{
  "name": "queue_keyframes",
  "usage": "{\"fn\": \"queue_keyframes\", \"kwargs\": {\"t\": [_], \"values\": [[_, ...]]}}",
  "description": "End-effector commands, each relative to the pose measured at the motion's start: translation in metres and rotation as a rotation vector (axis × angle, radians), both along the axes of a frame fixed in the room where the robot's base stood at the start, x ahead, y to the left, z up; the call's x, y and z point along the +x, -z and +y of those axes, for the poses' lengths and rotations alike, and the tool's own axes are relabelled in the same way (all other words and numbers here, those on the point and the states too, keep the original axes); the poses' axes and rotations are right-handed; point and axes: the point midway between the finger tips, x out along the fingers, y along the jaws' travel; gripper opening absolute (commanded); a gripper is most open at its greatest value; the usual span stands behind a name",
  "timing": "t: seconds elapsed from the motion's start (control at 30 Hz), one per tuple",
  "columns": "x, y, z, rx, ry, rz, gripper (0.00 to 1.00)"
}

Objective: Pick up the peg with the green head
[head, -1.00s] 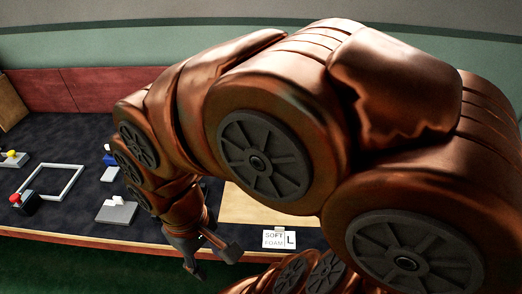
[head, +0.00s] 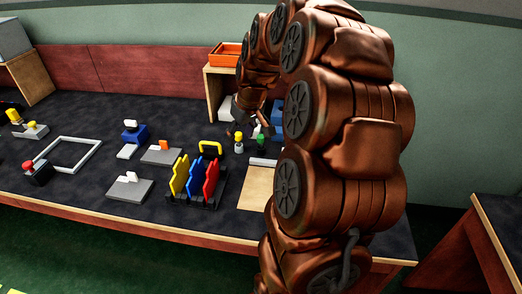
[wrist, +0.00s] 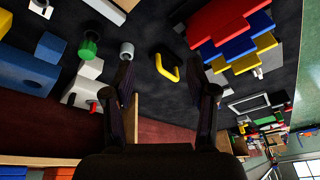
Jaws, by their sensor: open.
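The peg with the green head (head: 261,141) stands on the dark table, just right of a peg with a yellow head (head: 239,141). The green head also shows at the upper left of the wrist view (wrist: 88,47). My gripper (head: 249,121) is above the table, just behind these two pegs in the head view. In the wrist view my gripper (wrist: 168,85) is open, with nothing between its fingers, and the green head lies left of the left finger.
A yellow handle (head: 210,147) stands left of the pegs, behind a rack with yellow, blue and red plates (head: 195,180). A blue block (head: 278,117) is close to the green peg. An orange tray (head: 226,54) sits on a wooden shelf at the back.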

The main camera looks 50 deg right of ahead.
Motion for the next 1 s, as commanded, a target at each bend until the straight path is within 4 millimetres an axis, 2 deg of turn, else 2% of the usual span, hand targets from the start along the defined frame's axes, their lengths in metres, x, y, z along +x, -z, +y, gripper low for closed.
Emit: {"fn": "queue_keyframes", "kwargs": {"t": [0.03,0.1,0.2,0.3,0.43,1.0], "values": [[0.003,0.016,-0.027,-0.01,0.027,-0.019,0.57],[0.006,0.024,-0.057,-0.026,0.048,-0.043,0.57],[0.006,0.032,-0.09,-0.047,0.074,-0.069,0.57],[0.005,0.037,-0.11,-0.061,0.087,-0.079,0.57],[0.006,0.043,-0.118,-0.066,0.092,-0.084,0.57],[0.03,0.082,-0.123,-0.065,0.092,-0.084,0.57]]}}
